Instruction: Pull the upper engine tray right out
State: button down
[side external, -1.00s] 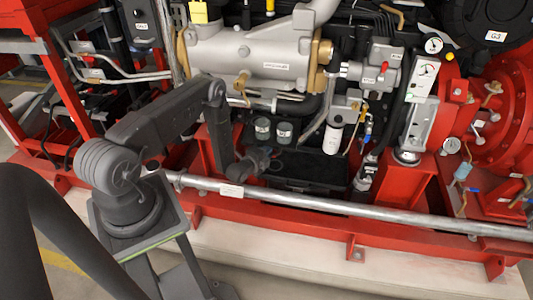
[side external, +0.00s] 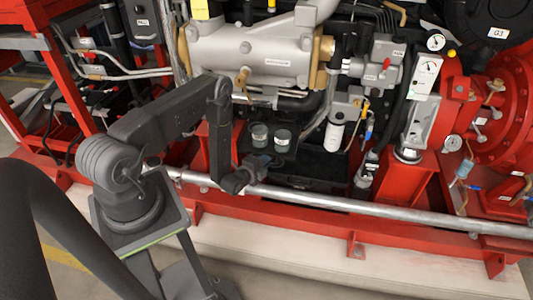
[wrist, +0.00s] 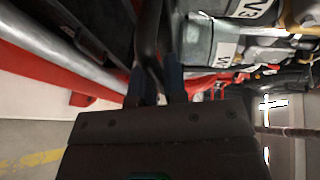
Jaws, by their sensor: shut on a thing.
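The upper engine tray (side external: 306,160) is black and sits low under the engine, above the red base rail. Two small grey-green cups with white labels, a left one (side external: 259,133) and a right one (side external: 282,138), stand on it. My gripper (side external: 257,164) is at the tray's front left, just behind the grey pipe. In the wrist view my gripper (wrist: 157,85) is shut on a dark bar-like handle (wrist: 150,40) of the tray. The cups also show there at upper right (wrist: 228,48). The tray's back part is hidden in shadow under the engine.
A long grey pipe (side external: 330,204) runs across the front, close to my wrist. The red base rail (side external: 290,225) lies below it. A white filter (side external: 333,136) hangs right of the cups.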

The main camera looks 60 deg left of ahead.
jog(key=s+d, duration=0.6)
jog(key=shift+s+d, duration=0.15)
jog(key=c, duration=1.2)
grip_release()
jog(key=s+r, duration=0.1)
jog(key=r, duration=0.1)
jog(key=s+d+r, duration=0.1)
jog(key=s+r, duration=0.1)
jog(key=r, duration=0.1)
jog(key=s+r, duration=0.1)
jog(key=r, duration=0.2)
jog(key=shift+s+d, duration=0.25)
jog(key=shift+d, duration=0.15)
